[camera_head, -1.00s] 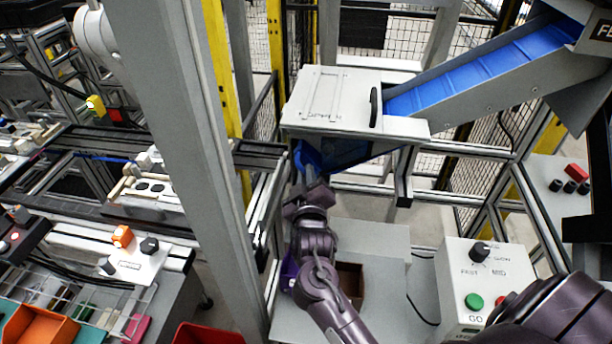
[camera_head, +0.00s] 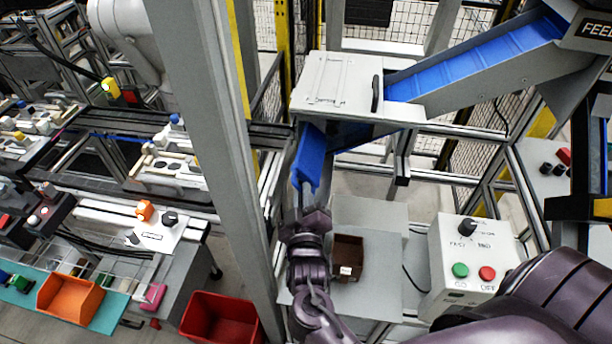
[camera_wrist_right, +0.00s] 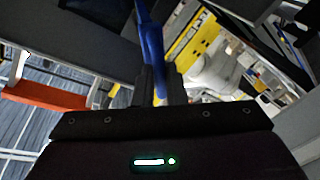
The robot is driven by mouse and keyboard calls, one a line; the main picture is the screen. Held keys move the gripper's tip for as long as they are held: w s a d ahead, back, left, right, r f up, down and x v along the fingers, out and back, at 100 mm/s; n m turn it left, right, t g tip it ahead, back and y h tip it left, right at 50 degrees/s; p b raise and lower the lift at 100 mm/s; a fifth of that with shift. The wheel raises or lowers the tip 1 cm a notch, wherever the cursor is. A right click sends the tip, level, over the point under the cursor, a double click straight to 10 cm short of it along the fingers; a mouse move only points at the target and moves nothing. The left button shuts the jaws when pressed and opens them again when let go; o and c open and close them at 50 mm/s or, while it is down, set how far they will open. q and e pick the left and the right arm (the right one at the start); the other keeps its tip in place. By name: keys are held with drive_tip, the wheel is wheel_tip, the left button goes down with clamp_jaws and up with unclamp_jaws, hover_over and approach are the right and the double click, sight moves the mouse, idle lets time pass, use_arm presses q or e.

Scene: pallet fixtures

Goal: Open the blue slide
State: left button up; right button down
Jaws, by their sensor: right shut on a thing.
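The blue slide (camera_head: 310,152) juts out toward me from under the left end of the grey covered box (camera_head: 338,84). Its near end tilts down in the head view. My right gripper (camera_head: 303,192) is shut on the near end of the slide. In the right wrist view the slide shows as a thin blue strip (camera_wrist_right: 152,45) between the dark fingers (camera_wrist_right: 158,85). The far part of the slide is hidden by the box. My left gripper is not in view.
A blue chute (camera_head: 480,65) leads to the box from the upper right. A grey post (camera_head: 205,130) stands close left of my right arm. Below are a brown bin (camera_head: 347,252), a red bin (camera_head: 222,318) and a control box with buttons (camera_head: 470,262).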

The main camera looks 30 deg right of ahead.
drive_tip(key=shift+a+v, duration=0.25)
drive_tip(key=shift+v, duration=0.85)
drive_tip(key=c, duration=1.6)
unclamp_jaws()
drive_tip(key=shift+w, duration=0.1)
drive_tip(key=shift+o, duration=0.6)
drive_tip(key=b+v, duration=0.2)
drive_tip(key=v, duration=0.5)
drive_tip(key=shift+s+a, duration=0.2)
drive_tip(key=shift+s, duration=0.15)
